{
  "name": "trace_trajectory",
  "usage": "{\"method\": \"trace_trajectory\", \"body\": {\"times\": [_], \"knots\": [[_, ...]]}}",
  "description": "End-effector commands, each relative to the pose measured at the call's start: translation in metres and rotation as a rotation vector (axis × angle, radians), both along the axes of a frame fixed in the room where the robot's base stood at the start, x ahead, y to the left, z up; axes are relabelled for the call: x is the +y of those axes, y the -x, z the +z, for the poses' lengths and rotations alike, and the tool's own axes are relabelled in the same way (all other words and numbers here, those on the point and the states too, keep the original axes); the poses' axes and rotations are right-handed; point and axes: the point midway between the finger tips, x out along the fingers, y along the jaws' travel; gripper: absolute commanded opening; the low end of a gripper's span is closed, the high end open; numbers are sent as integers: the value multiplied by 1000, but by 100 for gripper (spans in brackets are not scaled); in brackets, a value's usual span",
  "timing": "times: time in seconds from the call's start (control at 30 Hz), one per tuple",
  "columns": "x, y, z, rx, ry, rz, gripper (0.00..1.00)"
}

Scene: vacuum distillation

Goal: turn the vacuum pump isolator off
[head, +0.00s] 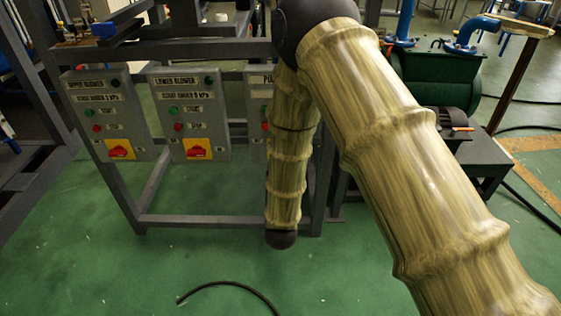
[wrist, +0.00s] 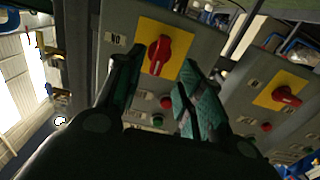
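The pump panel (head: 259,95) is the rightmost of three grey boxes in the head view. Only its left strip shows, with part of a label starting with "P"; my arm hides its isolator there. In the wrist view, which is turned over, a red isolator knob (wrist: 159,54) sits on a yellow plate (wrist: 178,40) on the nearest panel. A label beside the plate seems to read "ON" upside down. My gripper (wrist: 161,60) is open, one finger on each side of the knob in the picture. I cannot tell whether the fingers touch it. The head view does not show the gripper.
The lower blower panel (head: 187,112) and upper blower panel (head: 106,118) stand to the left, each with a red isolator. A grey frame (head: 215,221) carries the boxes. A black hose (head: 232,284) lies on the open green floor in front.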

Motion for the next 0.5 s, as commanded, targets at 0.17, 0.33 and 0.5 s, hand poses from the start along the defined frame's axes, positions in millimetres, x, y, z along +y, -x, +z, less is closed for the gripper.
{"method": "trace_trajectory", "body": {"times": [0.17,0.33,0.5], "knots": [[0,28,0,1,1,0,38],[0,44,0,0,0,0,38],[0,49,0,1,0,0,38]]}}
